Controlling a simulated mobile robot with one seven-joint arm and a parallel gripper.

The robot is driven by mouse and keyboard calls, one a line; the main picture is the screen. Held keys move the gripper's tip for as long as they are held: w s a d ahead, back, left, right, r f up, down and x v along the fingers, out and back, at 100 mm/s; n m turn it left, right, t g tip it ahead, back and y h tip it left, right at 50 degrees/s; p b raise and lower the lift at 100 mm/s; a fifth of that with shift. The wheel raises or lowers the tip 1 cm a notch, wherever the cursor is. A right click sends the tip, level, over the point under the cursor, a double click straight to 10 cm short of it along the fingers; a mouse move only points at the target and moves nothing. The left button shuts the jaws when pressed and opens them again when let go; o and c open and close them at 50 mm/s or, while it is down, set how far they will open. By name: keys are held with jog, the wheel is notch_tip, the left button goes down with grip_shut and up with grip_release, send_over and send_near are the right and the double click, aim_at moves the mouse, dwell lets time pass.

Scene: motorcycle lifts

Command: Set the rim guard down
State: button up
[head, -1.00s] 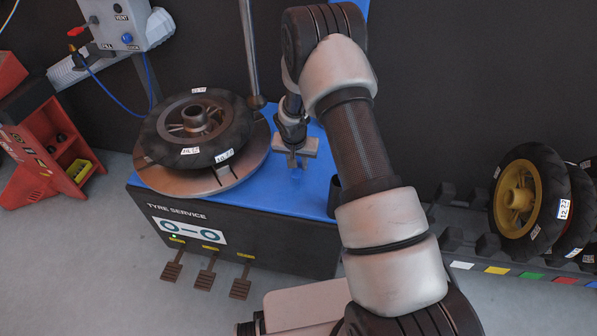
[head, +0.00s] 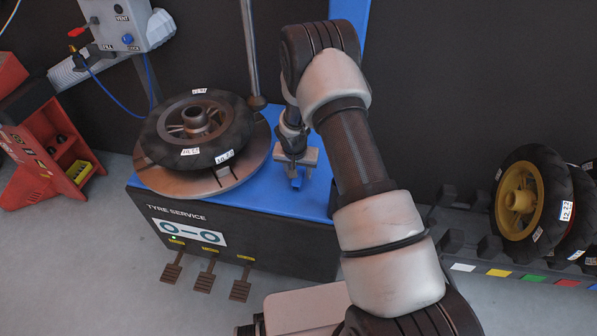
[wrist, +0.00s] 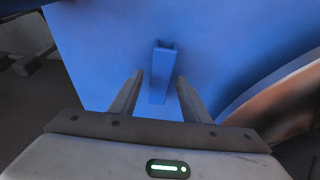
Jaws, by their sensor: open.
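The rim guard, a small blue channel-shaped piece (wrist: 160,75), is between and just beyond my fingertips in the wrist view. In the head view the rim guard (head: 297,182) shows just below my gripper, over the blue top (head: 281,202) of the tyre machine, right of the turntable. It is the same blue as the top, so I cannot tell whether it touches it. My gripper (head: 296,172) is open. In the wrist view its fingers (wrist: 161,82) stand on either side of the guard, with a gap on each side.
A tyre (head: 232,150) on a spoked wheel lies on the round turntable (head: 170,178), left of my gripper. A steel post (head: 250,60) stands behind. Wheels (head: 522,193) stand in a rack at right. Bare blue top lies around the guard.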

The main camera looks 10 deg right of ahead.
jog(key=s+r+p, duration=0.1)
jog(key=s+r, duration=0.3)
jog(key=r, duration=0.7)
jog(key=s+d+r+n+t, duration=0.1)
jog(key=s+r, duration=0.3)
jog(key=r, duration=0.8)
jog(key=s+r+p, duration=0.1)
jog(key=s+r, duration=0.3)
jog(key=r, duration=0.7)
jog(key=s+r+n, duration=0.1)
jog(key=s+r, duration=0.2)
jog(key=s, duration=0.4)
jog(key=s+r+n+t, duration=0.1)
jog(key=s+r, duration=0.3)
jog(key=s, duration=0.3)
jog(key=s+r+n+y, duration=0.1)
jog(key=s+r, duration=0.3)
jog(key=s, duration=0.4)
jog(key=shift+n, duration=0.3)
jog(key=shift+s, duration=0.1)
